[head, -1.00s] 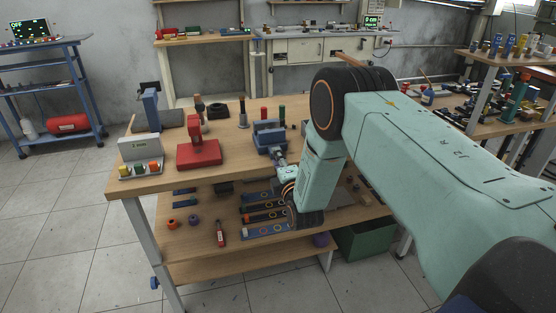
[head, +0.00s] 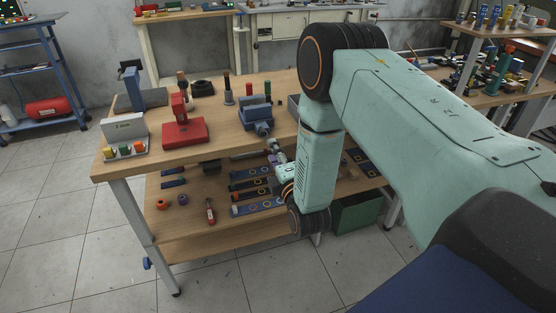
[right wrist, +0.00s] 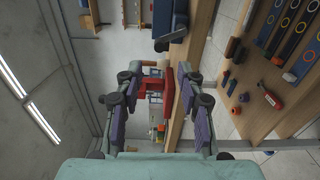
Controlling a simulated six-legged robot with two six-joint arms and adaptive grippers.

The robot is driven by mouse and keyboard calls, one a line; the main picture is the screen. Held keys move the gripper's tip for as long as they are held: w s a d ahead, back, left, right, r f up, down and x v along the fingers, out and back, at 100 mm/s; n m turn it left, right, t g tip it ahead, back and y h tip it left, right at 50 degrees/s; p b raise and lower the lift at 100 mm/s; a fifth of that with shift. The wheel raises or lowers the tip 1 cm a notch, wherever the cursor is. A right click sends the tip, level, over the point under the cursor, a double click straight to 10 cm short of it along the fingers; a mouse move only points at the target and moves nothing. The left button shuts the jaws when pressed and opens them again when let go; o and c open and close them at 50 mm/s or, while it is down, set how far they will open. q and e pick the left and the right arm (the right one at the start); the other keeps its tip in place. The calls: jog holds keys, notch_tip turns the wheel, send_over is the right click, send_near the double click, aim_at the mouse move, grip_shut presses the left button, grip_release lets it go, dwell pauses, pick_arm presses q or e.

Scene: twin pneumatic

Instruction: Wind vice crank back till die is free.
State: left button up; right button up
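The blue vice (head: 257,120) stands at the front edge of the wooden bench, left of my right arm. Its crank end faces the front edge; the crank is too small to make out clearly. I cannot pick out the die. My right gripper (head: 279,156) is just in front of and below the vice, mostly hidden by its own wrist. In the right wrist view my gripper (right wrist: 158,92) is open wide with nothing between its fingers. The blue vice (right wrist: 168,22) also shows there, at the top, beyond the fingers. My left gripper is not in view.
Upright tools stand behind the vice. A lower shelf (head: 180,231) holds blue strips and small parts. A green bin (head: 357,215) stands below right.

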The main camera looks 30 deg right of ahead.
jog(key=shift+v, duration=1.4)
jog(key=s+a+f+m+g+y, duration=0.2)
jog(key=s+a+f+m+g, duration=0.1)
jog(key=s+f+m+g, duration=0.35)
jog(key=s+a+f+m+g+y, duration=0.1)
jog(key=s+a+f+m+g, duration=0.2)
jog(key=s+f+m, duration=0.45)
jog(key=s+a+f+g, duration=0.1)
jog(key=s+g, duration=0.1)
jog(key=s, duration=0.5)
jog(key=s+a+f+m+g, duration=0.1)
jog(key=s+a+f+g, duration=0.1)
jog(key=s, duration=0.6)
jog(key=s+a+f+m+g+y, duration=0.1)
jog(key=s+g, duration=0.3)
jog(key=s, duration=0.3)
jog(key=shift+s+a+f+b, duration=0.2)
jog(key=shift+s+b, duration=0.1)
jog(key=shift+s, duration=0.05)
jog(key=shift+w+d, duration=0.1)
